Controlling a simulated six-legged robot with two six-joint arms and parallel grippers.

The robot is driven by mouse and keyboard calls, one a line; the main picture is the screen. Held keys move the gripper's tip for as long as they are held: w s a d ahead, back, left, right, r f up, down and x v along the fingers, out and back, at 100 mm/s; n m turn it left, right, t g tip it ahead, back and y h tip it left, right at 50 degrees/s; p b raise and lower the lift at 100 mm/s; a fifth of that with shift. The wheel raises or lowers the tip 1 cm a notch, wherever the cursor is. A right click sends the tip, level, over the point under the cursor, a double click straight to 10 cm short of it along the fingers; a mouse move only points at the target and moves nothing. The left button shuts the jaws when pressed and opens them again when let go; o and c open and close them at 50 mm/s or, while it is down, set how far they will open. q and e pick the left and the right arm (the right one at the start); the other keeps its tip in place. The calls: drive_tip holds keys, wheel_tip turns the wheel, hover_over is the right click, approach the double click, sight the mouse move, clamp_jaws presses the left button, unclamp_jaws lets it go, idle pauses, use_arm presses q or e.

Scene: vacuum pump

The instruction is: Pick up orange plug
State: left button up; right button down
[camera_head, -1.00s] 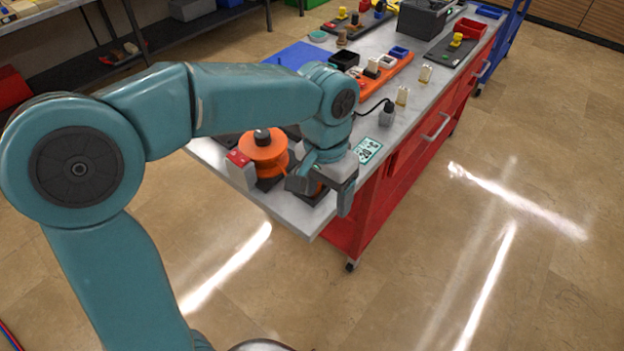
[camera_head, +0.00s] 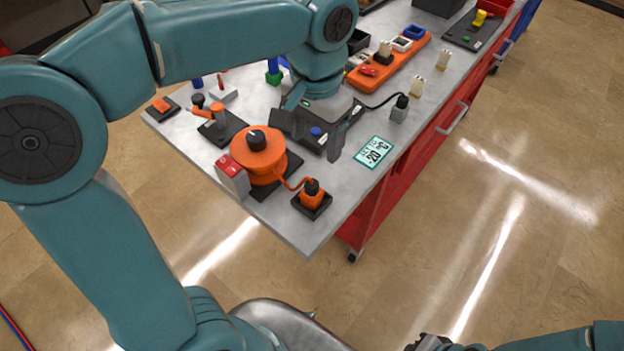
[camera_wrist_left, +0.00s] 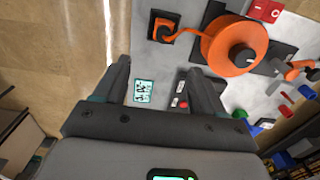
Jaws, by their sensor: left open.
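The orange plug (camera_head: 312,193), with a black top, stands in a black square base near the table's front corner. An orange cable joins it to the round orange pump (camera_head: 259,158). In the left wrist view the plug (camera_wrist_left: 163,28) is at the top, beyond the fingertips, and the pump (camera_wrist_left: 234,45) is to its right. My left gripper (camera_head: 308,138) is open and empty above the table, behind the plug in the head view and apart from it. Its two fingers show in the left wrist view (camera_wrist_left: 160,75). A dark end of my right arm (camera_head: 430,343) shows at the bottom edge, mostly cut off.
A red-and-white switch box (camera_head: 233,176) stands against the pump. A printed card (camera_head: 373,152) and a grey block with a black cable (camera_head: 400,108) lie to the right. An orange strip (camera_head: 393,68) is farther back. The table edge runs close to the plug.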

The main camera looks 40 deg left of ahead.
sight(312, 183)
use_arm(q)
wheel_tip(312, 183, down, 11)
drive_tip(key=shift+d+r+b, duration=0.1)
drive_tip(key=shift+b, duration=0.2)
drive_tip(key=f, duration=0.3)
drive_tip(key=a+f, duration=0.1)
drive_tip(key=f, duration=0.1)
drive_tip(key=shift+s+f, duration=0.1)
drive_tip(key=shift+f, duration=0.25)
drive_tip(key=shift+r, duration=0.1)
drive_tip(key=shift+s+d, duration=0.1)
drive_tip(key=shift+c, duration=1.2)
drive_tip(key=c, duration=0.8)
